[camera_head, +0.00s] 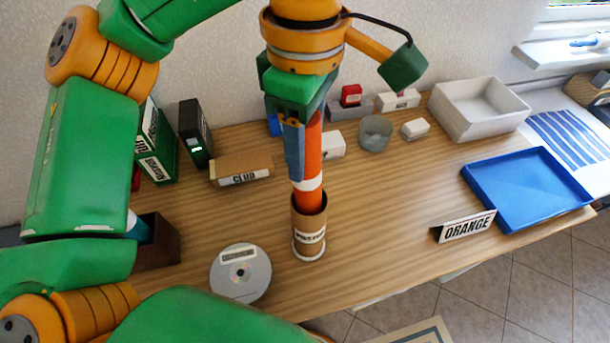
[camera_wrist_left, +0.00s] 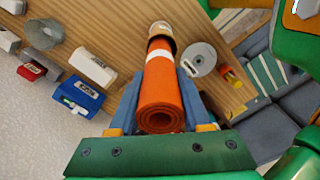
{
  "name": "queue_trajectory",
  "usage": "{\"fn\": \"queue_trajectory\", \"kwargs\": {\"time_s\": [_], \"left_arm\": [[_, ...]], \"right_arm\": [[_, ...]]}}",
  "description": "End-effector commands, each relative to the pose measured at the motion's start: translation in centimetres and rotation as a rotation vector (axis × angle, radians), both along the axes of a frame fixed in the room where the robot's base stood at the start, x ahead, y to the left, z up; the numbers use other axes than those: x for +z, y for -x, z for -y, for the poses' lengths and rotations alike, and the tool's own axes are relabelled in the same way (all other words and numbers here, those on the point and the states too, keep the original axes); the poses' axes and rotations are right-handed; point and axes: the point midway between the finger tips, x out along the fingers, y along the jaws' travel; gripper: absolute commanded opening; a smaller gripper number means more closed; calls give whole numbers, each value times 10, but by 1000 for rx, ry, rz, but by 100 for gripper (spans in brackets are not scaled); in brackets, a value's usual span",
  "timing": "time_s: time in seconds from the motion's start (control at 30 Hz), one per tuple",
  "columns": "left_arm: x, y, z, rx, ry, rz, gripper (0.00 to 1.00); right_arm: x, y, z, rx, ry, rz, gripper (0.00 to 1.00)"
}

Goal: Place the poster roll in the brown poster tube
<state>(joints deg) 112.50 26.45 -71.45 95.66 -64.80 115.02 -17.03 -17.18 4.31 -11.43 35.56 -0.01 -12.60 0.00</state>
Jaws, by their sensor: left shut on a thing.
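The orange poster roll (camera_head: 307,165) with a white band stands upright in the head view. Its lower end is at the mouth of the brown poster tube (camera_head: 309,232), and the tube's rim hides the very end. The tube stands upright on the table. My left gripper (camera_head: 297,150) points down and is shut on the upper part of the roll. In the left wrist view the roll (camera_wrist_left: 160,90) lies between the two blue fingers, and the brown tube (camera_wrist_left: 162,32) shows at its far end. My right gripper is not in view.
A disc (camera_head: 240,273) lies left of the tube. A blue tray (camera_head: 530,190), a white bin (camera_head: 480,108) and an ORANGE sign (camera_head: 467,226) are to the right. A CLUB box (camera_head: 241,170) and small boxes stand behind.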

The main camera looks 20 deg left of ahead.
Motion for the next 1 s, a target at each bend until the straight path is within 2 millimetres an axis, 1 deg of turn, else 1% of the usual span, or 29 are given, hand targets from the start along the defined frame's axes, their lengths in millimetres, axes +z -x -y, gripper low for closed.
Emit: {"fn": "queue_trajectory", "kwargs": {"time_s": [0.1, 0.17, 0.3, 0.5, 0.53, 0.57, 0.6, 0.63, 0.9, 0.97, 1.0], "left_arm": [[-11, 0, 0, -1, 1, -1, 0], [-23, 1, 0, 0, 1, -2, 0], [-43, 0, -1, 1, 1, 0, 0], [-45, 0, 0, 1, 1, 2, 0], [-45, 0, 0, 1, 1, 2, 56], [-45, 0, 0, 1, 1, 2, 64], [-44, 0, 0, 1, 1, 2, 75], [-45, 0, 0, 1, 1, 2, 78], [-44, 0, 0, 1, 1, 2, 78], [-40, 0, 0, 1, 2, 3, 78], [-35, -1, 1, 2, 3, 4, 78]], "right_arm": [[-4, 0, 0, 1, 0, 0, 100], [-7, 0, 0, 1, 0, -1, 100], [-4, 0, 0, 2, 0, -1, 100], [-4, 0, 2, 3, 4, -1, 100], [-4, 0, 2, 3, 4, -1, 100], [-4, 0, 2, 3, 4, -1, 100], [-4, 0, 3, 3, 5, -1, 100], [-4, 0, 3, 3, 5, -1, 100], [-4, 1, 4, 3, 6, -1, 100], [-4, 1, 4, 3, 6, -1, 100], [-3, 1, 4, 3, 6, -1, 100]]}}
